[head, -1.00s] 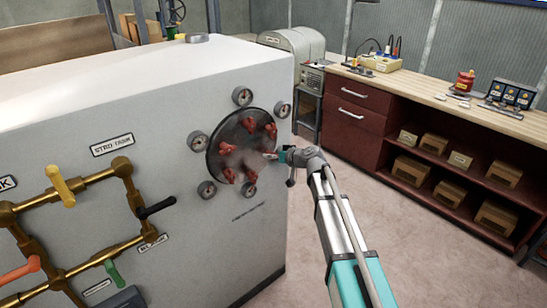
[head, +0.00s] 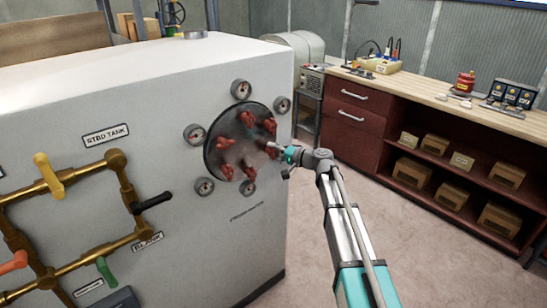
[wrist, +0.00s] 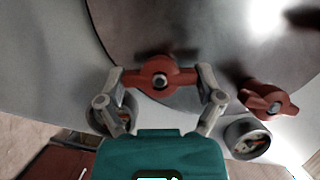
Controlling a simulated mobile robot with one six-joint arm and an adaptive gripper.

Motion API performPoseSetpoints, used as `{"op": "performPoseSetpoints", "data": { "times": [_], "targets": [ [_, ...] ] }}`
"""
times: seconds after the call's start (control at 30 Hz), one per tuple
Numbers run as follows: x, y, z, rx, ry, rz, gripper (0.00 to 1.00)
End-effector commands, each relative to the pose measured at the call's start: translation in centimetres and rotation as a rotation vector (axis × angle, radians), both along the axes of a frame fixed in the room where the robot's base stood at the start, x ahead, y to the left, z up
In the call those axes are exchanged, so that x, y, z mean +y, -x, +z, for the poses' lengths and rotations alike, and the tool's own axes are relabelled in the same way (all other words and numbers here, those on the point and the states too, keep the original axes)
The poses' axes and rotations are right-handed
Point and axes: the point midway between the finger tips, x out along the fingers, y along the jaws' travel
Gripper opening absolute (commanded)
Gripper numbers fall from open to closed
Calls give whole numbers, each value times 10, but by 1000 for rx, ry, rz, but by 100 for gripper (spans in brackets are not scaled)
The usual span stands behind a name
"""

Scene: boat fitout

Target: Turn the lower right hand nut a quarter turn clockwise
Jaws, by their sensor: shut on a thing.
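A dark round plate (head: 241,152) on the white tank's side carries several red winged nuts in a ring. The lower right-hand nut (head: 270,151) sits at the plate's right edge. My gripper (head: 277,152) is right at it, partly covering it. In the wrist view, this red nut (wrist: 160,78) lies between my gripper's two fingers (wrist: 162,84), with its wings spanning from finger to finger. The gripper is shut on these wings. The nut's round centre with a grey stud faces the camera. A neighbouring red nut (wrist: 267,98) is clear of the fingers, at right.
Small round gauges surround the plate; one (wrist: 250,138) is close to the right finger, another is partly behind the left finger. Brass pipes with coloured handles (head: 153,202) are on the tank's left. A workbench (head: 450,93) stands at right, with open floor before it.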

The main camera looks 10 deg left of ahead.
Motion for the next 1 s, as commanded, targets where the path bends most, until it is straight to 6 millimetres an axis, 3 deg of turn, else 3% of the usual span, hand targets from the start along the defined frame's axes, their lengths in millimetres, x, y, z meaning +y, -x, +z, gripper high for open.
{"op": "performPoseSetpoints", "data": {
  "times": [0.4, 0.93, 0.97, 1.0],
  "targets": [
    [0, 1, -3, 181, -152, 3, 38],
    [0, 1, -1, 206, -172, 3, 38],
    [0, 1, -1, 206, -172, 3, 89],
    [0, 1, -1, 206, -172, 3, 97]
  ]
}}
